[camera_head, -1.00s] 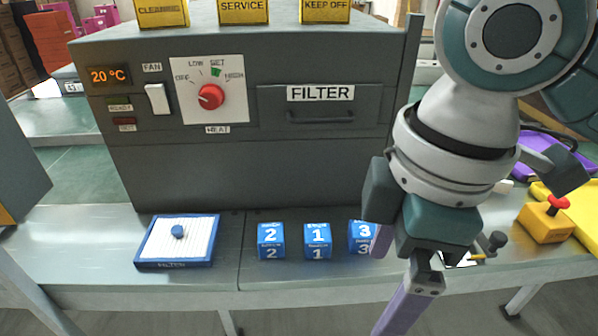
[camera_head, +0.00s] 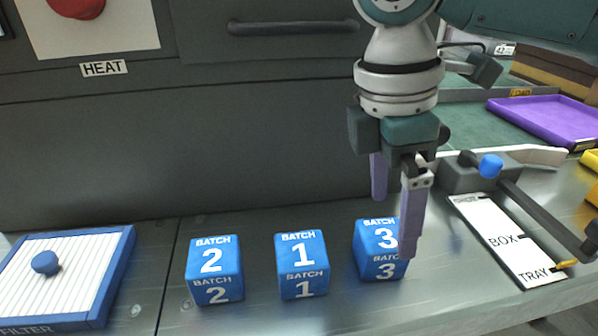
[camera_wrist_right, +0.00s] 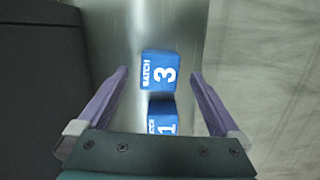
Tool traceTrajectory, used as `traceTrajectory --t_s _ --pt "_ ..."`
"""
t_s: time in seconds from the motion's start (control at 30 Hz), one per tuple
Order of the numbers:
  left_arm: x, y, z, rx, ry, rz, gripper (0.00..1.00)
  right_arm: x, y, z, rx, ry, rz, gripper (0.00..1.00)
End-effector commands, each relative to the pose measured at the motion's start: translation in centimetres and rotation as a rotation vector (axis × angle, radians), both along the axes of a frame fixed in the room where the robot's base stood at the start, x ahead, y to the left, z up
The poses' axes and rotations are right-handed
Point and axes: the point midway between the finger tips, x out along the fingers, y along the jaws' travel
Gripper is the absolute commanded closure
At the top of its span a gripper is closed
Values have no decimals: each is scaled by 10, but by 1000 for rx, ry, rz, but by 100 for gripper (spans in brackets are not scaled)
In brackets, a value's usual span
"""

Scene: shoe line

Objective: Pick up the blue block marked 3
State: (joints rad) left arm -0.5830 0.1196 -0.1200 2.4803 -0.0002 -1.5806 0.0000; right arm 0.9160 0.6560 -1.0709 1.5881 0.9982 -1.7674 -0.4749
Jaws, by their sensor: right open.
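The blue block marked 3 (camera_head: 378,248) stands on the metal table at the right end of a row of three blocks. My right gripper (camera_head: 392,228) is open just above and beside it, one purple finger covering part of its right side. In the right wrist view the block marked 3 (camera_wrist_right: 160,70) lies between and beyond the two open fingers (camera_wrist_right: 160,80), with nothing held. The blue blocks marked 1 (camera_head: 302,264) and 2 (camera_head: 213,271) stand to its left. My left gripper is not in view.
A dark machine front (camera_head: 180,150) rises behind the blocks. A blue-framed filter (camera_head: 118,262) lies at the left. A white card reading BOX and TRAY (camera_head: 508,240) and a dark lever with a blue knob (camera_head: 490,166) are at the right. A purple tray (camera_head: 545,118) stands farther back.

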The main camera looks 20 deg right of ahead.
Motion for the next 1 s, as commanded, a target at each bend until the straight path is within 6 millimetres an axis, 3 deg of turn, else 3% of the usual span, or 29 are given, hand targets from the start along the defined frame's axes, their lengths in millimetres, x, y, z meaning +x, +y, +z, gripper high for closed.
traceTrajectory --t_s 0.3,0.6,1.0 --pt "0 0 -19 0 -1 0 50 -2 2 -48 -1 0 1 0" --pt "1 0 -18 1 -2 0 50 -2 1 -51 0 -1 1 1" --pt "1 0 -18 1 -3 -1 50 -2 1 -50 0 -1 1 46"
